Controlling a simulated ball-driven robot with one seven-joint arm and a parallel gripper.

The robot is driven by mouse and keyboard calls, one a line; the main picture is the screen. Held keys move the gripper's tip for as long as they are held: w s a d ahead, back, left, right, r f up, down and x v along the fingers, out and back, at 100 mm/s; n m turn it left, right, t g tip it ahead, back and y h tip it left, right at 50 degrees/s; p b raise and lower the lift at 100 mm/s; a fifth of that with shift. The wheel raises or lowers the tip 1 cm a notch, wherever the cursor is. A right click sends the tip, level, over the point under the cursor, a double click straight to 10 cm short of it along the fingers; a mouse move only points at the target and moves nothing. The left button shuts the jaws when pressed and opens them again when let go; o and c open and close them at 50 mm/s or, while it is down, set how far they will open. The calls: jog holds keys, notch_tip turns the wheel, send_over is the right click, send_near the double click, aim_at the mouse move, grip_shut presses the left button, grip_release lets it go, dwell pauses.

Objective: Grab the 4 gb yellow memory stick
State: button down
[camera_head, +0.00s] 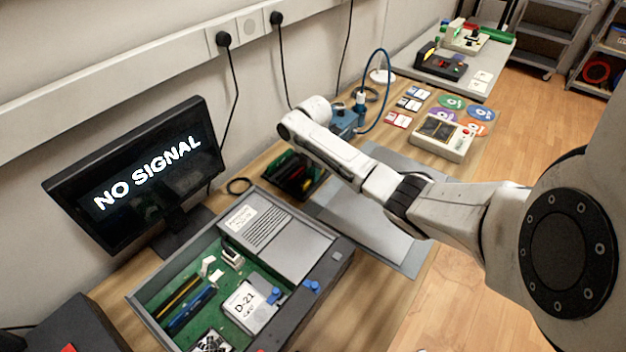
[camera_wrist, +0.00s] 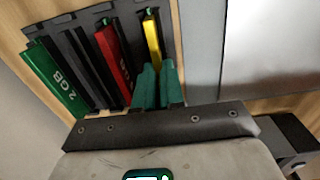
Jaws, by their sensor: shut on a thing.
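The yellow memory stick (camera_wrist: 153,40) stands in a slot at the right side of a black rack (camera_wrist: 77,62) in the wrist view. My gripper (camera_wrist: 156,72), with teal fingers, is shut on the stick's near end. The stick's far part still lies within the rack; its label is hidden. A red stick (camera_wrist: 113,60) stands to its left, and a green stick marked 2GB (camera_wrist: 57,82) is at the far left. In the head view the rack (camera_head: 312,186) sits on the table behind the computer case, and my arm hides my gripper.
An open computer case (camera_head: 345,262) with a green board, a yellow strip (camera_head: 178,297) and a blue strip (camera_head: 192,311) fills the front table. A monitor (camera_head: 135,170) reads NO SIGNAL. A grey mat (camera_head: 365,225) lies right of the rack. Discs (camera_head: 452,101) and a beige device (camera_head: 443,138) stand farther back.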

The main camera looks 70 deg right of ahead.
jog(key=shift+r, duration=0.45)
notch_tip(320, 180, up, 2)
jog(key=shift+r+b, duration=0.15)
jog(key=shift+b, duration=0.25)
jog(key=s+a+r+p, duration=0.3)
jog(key=s+r+p, duration=0.4)
jog(key=s, duration=0.6)
notch_tip(320, 180, up, 3)
jog(key=shift+s+f, duration=0.1)
jog(key=shift+s, duration=0.2)
